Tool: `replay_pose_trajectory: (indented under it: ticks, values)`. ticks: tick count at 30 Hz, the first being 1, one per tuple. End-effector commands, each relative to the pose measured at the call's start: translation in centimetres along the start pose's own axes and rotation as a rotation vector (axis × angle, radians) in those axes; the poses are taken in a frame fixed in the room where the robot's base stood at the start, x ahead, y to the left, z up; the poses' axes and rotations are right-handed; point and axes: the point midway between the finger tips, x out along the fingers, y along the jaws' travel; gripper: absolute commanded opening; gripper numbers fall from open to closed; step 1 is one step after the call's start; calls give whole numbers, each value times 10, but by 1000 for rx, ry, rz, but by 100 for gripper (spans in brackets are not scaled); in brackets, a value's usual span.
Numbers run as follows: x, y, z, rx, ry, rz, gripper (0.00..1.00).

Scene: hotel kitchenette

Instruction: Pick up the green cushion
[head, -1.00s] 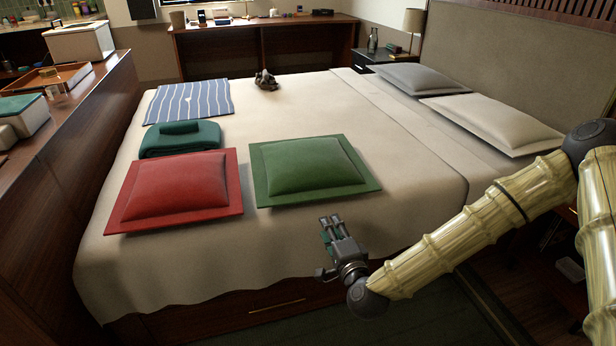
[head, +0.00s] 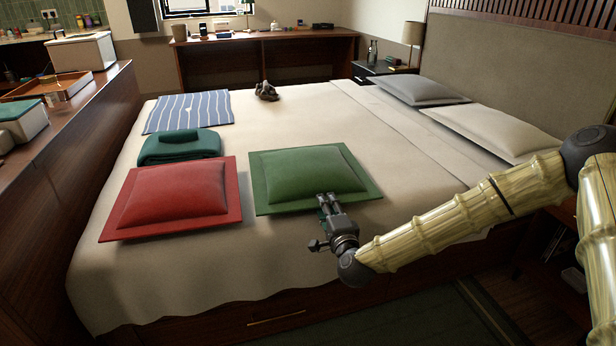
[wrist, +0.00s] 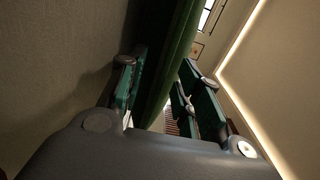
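The green cushion (head: 309,175) lies flat on the bed, right of the red cushion. My gripper (head: 327,203) is at its front edge, right of the middle of that edge. In the wrist view the green cushion (wrist: 168,60) reaches in between the two fingers of my gripper (wrist: 165,95). The fingers stand apart on either side of it, and I see no firm grip. How far the edge reaches in is partly hidden.
The red cushion (head: 176,196), a folded teal blanket (head: 180,147) and a blue striped cloth (head: 190,113) lie on the left of the bed (head: 270,262). Grey (head: 420,90) and white (head: 490,130) pillows lie at the headboard. The bed between is mostly clear.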

Motion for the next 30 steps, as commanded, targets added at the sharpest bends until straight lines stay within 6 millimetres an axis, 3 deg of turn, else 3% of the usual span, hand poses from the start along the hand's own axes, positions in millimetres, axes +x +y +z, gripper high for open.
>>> replay_pose_trajectory:
  ticks: [4,13,19,30]
  values:
    - [14,0,1,0,-1,-1,34]
    - [17,0,1,0,-1,0,34]
    - [17,0,1,0,-1,0,0]
    - [17,-2,1,0,-1,-1,0]
